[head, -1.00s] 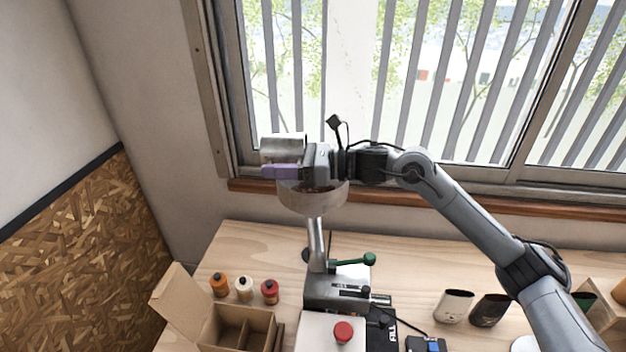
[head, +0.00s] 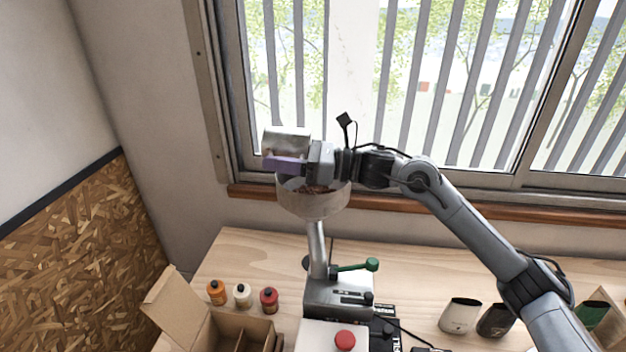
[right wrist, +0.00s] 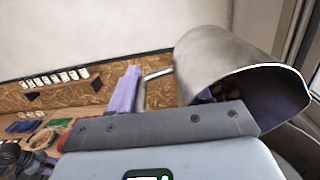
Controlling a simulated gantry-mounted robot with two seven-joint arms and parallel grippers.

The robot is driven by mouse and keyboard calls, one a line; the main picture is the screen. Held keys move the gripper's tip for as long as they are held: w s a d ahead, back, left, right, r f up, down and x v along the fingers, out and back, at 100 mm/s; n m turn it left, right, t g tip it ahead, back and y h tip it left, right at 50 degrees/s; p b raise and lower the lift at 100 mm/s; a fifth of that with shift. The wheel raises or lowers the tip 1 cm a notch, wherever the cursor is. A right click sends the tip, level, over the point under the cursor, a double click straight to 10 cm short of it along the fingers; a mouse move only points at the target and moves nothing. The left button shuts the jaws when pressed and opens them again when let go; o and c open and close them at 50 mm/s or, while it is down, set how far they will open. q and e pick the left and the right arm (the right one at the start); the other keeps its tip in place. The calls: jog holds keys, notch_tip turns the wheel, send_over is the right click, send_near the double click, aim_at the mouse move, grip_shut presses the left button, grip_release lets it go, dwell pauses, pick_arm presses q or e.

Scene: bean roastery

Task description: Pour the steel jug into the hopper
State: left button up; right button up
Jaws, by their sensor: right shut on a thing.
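The steel jug (head: 287,140) is tilted on its side above the hopper's left rear rim in the head view. My right gripper (head: 287,164), with purple fingers, is shut on it. In the right wrist view the jug (right wrist: 222,55) lies over with its mouth toward the right, and some brown beans show inside. The hopper (head: 315,205) is a pale round bowl on a steel post, partly hidden by my gripper. Brown beans show in it. My left gripper is not in view.
The grinder's base (head: 338,293) with a green-knobbed lever stands below the hopper. An open cardboard box (head: 240,325) and several small bottles (head: 243,295) are at left. The window (head: 420,90) is close behind the jug.

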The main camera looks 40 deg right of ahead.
aim_at(294, 133)
jog(key=shift+s+r+y+b, duration=0.1)
jog(key=shift+r+y+b, duration=0.2)
jog(key=shift+b, duration=0.2)
jog(key=shift+s+d+r+t+y+b, duration=0.1)
jog(key=shift+d+r+t+y+b, duration=0.15)
jog(key=shift+b, duration=0.55)
jog(key=shift+s+d+t+y+b, duration=0.15)
jog(key=shift+t+b, duration=0.2)
jog(key=shift+b, duration=0.45)
jog(key=shift+r+b, duration=0.1)
jog(key=shift+b, duration=0.45)
jog(key=shift+s+d+r+t+y+b, duration=0.1)
jog(key=shift+s+r+t+y+b, duration=0.05)
jog(key=shift+r+t+y+b, duration=0.4)
jog(key=shift+d+r+b, duration=0.15)
jog(key=shift+r+b, duration=0.1)
jog(key=shift+b, duration=0.3)
jog(key=shift+s+d+r+t+y+b, duration=0.1)
jog(key=shift+s+r+t+y+b, duration=0.15)
jog(key=shift+r+y+b, duration=0.15)
jog(key=shift+d+r+t+y+b, duration=0.15)
jog(key=shift+r+t+y+b, duration=0.15)
jog(key=shift+b, duration=0.25)
jog(key=shift+s+d+r+t+y+b, duration=0.2)
jog(key=shift+r+t+y+b, duration=0.1)
jog(key=shift+r+b, duration=0.2)
dwell(0.5)
